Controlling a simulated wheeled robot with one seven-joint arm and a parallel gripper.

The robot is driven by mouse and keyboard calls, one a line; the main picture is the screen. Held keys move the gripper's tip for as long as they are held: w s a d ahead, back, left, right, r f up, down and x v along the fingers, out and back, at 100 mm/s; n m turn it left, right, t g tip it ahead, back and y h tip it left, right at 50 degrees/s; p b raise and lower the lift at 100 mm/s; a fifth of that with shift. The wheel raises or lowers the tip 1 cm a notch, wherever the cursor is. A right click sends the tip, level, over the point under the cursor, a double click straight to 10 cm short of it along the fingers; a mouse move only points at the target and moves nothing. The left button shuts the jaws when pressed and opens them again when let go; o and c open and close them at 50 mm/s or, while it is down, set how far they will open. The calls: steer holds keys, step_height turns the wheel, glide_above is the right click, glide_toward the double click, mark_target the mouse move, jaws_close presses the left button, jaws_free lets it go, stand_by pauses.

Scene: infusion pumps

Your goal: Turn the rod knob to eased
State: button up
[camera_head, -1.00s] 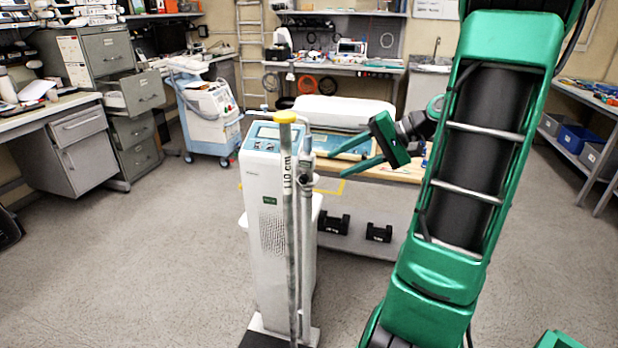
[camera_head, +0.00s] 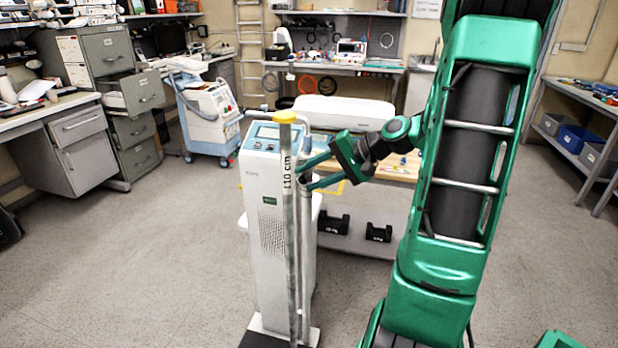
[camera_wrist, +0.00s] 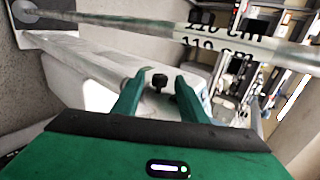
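A white column scale (camera_head: 268,215) with a blue-framed display stands at centre. A pale measuring rod marked 110 cm (camera_head: 288,200) with a yellow top rises in front of it. In the wrist view the marked rod (camera_wrist: 235,42) crosses the upper part. A small black knob (camera_wrist: 159,82) shows there just beyond and between my fingertips. My gripper (camera_head: 305,178) is open, its two green fingers pointing left at the rod, close to its upper part. In the wrist view my gripper (camera_wrist: 165,84) looks empty. I cannot tell whether a finger touches the knob; the rod knob is not clear in the head view.
A bench (camera_head: 395,168) with a long white device (camera_head: 345,112) stands behind the scale. Black weights (camera_head: 378,232) sit on its lower side. A blue-and-white cart (camera_head: 208,118) stands back left. The floor at left is clear.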

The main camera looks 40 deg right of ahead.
jaws_close()
steer(key=shift+r, duration=0.1)
steer(key=shift+w+a+r+g+h, duration=0.2)
steer(key=shift+g+h, duration=0.5)
steer(key=shift+g, duration=0.2)
steer(key=shift+w+a+r+g+h, duration=0.1)
steer(key=shift+w+g+h, duration=0.05)
steer(key=shift+g+h, duration=0.45)
steer(key=shift+w+a+r+g+h, duration=0.1)
steer(key=shift+g+h, duration=0.3)
steer(key=shift+g, duration=0.4)
jaws_free()
